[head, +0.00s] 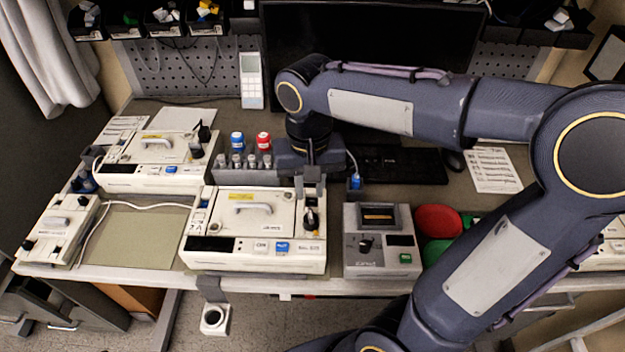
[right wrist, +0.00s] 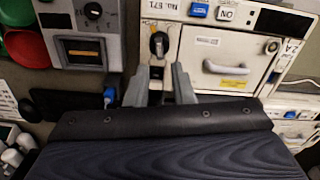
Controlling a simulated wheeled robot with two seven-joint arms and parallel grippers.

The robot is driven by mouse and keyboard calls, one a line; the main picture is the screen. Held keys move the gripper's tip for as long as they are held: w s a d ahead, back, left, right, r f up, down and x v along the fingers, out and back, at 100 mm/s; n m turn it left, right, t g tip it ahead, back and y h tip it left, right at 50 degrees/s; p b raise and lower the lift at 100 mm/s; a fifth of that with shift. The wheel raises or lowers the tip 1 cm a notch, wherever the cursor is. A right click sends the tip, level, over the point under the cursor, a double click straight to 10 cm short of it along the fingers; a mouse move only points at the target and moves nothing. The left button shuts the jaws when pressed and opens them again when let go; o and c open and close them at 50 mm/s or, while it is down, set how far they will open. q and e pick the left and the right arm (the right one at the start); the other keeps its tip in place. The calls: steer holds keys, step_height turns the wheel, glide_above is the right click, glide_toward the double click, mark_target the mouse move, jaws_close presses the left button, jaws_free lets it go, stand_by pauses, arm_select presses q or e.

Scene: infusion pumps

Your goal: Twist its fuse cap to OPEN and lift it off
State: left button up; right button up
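The white infusion pump (head: 224,228) stands at the front middle of the bench, with a handled lid, a blue button and a number label. Its dark fuse cap (head: 310,219) is at the right end of the top; it also shows in the right wrist view (right wrist: 158,44), seated on the pump. My right gripper (head: 311,188) points down over that end of the pump. In the right wrist view its two fingers (right wrist: 161,75) are apart, with the cap in line with the gap beyond their tips; I see no contact. My left gripper is in neither view.
A grey tester box (head: 382,262) stands right of the pump, with red (head: 437,220) and green (head: 436,251) dishes beyond. Another pump (head: 150,175) stands behind left. Small bottles (head: 250,160) stand behind the pump. A bare mat (head: 135,238) lies to the left.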

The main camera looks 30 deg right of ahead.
mark_target(311, 214)
step_height(311, 214, down, 7)
steer(key=b, duration=0.5)
jaws_close()
